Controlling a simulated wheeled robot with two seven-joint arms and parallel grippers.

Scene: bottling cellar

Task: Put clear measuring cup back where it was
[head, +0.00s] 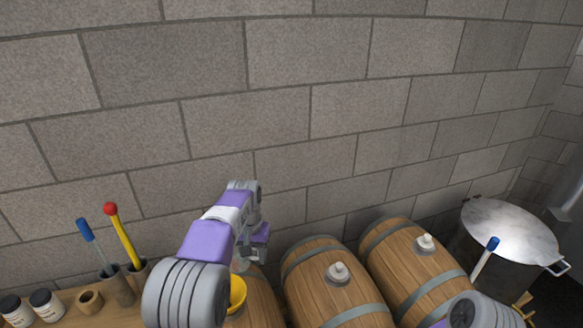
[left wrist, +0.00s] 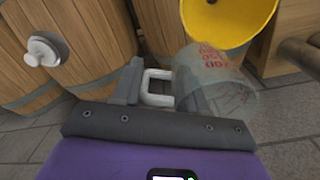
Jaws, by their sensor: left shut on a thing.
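The clear measuring cup (left wrist: 218,82) has red markings and a pale handle (left wrist: 158,86). In the left wrist view my left gripper (left wrist: 157,92) is shut on that handle, with the cup body to the right of the fingers. In the head view my left gripper (head: 258,242) is in front of the block wall, above the barrels, and my arm hides most of the cup. A yellow funnel (left wrist: 230,18) overlaps the cup's upper part in the left wrist view. My right gripper is not in view.
Several wooden barrels (head: 322,276) with pale bungs stand along the wall. The funnel (head: 238,292) shows beside my left arm. A wooden shelf (head: 72,297) at left holds jars and upright tools. A steel pot (head: 510,234) stands at right, near a blue-tipped stick (head: 486,258).

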